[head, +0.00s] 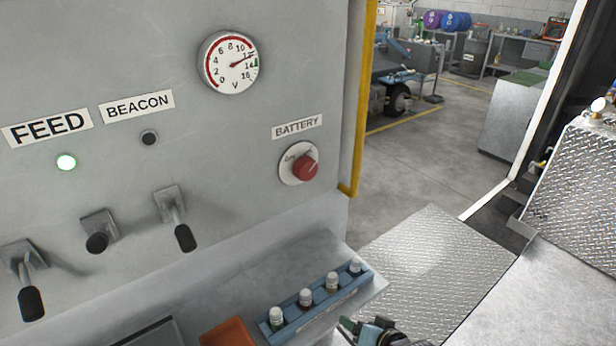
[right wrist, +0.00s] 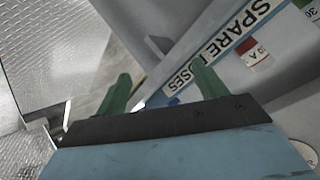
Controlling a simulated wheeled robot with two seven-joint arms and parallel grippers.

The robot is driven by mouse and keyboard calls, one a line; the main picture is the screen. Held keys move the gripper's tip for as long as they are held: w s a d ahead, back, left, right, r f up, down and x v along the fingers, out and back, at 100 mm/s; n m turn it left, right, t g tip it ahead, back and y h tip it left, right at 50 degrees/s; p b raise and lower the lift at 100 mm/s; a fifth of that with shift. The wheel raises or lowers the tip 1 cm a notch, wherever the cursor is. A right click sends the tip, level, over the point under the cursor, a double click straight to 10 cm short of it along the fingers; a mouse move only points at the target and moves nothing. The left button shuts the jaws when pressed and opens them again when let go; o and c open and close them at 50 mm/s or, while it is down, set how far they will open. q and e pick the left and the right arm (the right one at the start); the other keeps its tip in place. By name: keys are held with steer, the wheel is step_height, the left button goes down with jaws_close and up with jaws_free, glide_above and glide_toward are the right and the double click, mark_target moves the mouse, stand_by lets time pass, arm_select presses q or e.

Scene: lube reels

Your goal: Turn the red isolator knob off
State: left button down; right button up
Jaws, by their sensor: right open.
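The red isolator knob (head: 306,169) sits on a round white plate under the BATTERY label (head: 297,127), near the right edge of the grey panel (head: 220,130). Small lettering shows on the plate, partly hidden by the knob. I cannot tell exactly which mark the knob points to. My right gripper (head: 366,326) shows at the bottom edge of the head view, below and right of the knob and well apart from it. In the right wrist view its two green fingers (right wrist: 160,88) are spread with nothing between them. The knob is not in that view. My left gripper is out of view.
A shelf with a blue rack (head: 320,305) of several capped bottles juts out below the knob. Toggle levers (head: 176,219), a lit FEED lamp (head: 66,162) and a voltmeter (head: 231,63) are on the panel. A SPARE FUSES label (right wrist: 225,50) lies beyond the fingers.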

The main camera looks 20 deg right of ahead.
steer(key=w+r+m+t+y+p, duration=0.15)
steer(key=w+r, duration=0.25)
steer(key=r, duration=0.5)
steer(key=w+r+m+t, duration=0.1)
steer(key=w+r+t, duration=0.15)
steer(key=r, duration=0.75)
steer(key=t+y+p, duration=0.2)
steer(key=y, duration=0.1)
glide_toward(310, 170)
steer(key=shift+m+h, duration=0.25)
steer(key=x, duration=1)
steer(key=shift+a, duration=0.1)
steer(key=shift+c, duration=0.4)
steer(key=c, duration=0.9)
